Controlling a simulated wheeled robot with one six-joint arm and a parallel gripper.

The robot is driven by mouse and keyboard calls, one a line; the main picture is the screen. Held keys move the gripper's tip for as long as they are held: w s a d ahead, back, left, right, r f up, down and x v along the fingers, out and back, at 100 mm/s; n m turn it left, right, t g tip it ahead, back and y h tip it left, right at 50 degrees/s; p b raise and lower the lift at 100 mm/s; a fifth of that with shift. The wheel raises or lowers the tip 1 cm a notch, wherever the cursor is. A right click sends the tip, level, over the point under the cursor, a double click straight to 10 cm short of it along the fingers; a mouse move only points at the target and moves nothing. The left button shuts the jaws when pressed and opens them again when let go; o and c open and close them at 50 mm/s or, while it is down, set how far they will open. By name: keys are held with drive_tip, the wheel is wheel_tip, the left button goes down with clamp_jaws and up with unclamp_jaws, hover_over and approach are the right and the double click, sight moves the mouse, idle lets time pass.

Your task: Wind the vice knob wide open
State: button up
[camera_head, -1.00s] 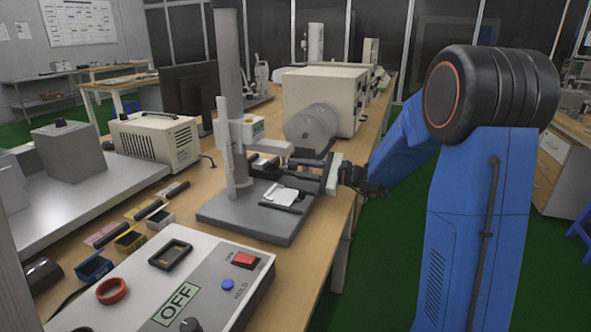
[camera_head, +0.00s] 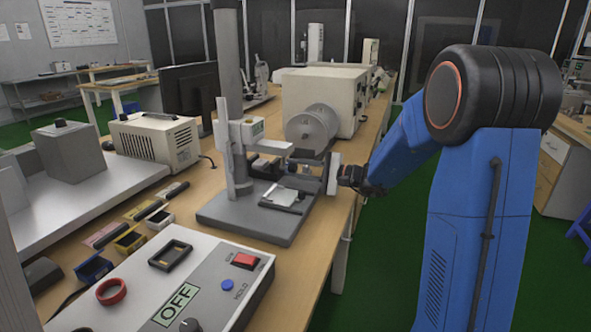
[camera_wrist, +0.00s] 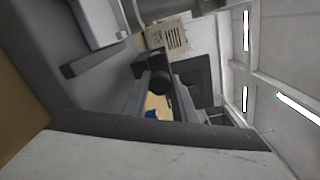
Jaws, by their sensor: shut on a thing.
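The vice is on a grey test stand (camera_head: 225,215) on the wooden bench in the head view. Its small pale plate (camera_head: 284,196) shows at the front of the stand's base. The black vice knob (camera_wrist: 160,84) is round and sits between my gripper's two grey fingers in the wrist view. My gripper (camera_head: 300,160) reaches in from the right, level with the vice, and is shut on the knob. The fingers partly hide the knob and vice jaws in the head view, so the jaw gap cannot be told.
A control box (camera_head: 130,285) with a red switch stands at the front left. A cream machine with a grey drum (camera_head: 311,128) stands close behind the stand. Small trays and parts lie left of the stand. The aisle right of the bench is clear.

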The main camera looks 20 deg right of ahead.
drive_tip(key=shift+s+f, duration=0.1)
drive_tip(key=shift+f, duration=0.05)
drive_tip(key=o, duration=1)
drive_tip(key=shift+o, duration=0.2)
drive_tip(key=v, duration=1.7)
drive_tip(key=shift+s+d, duration=0.15)
drive_tip(key=shift+d, duration=0.1)
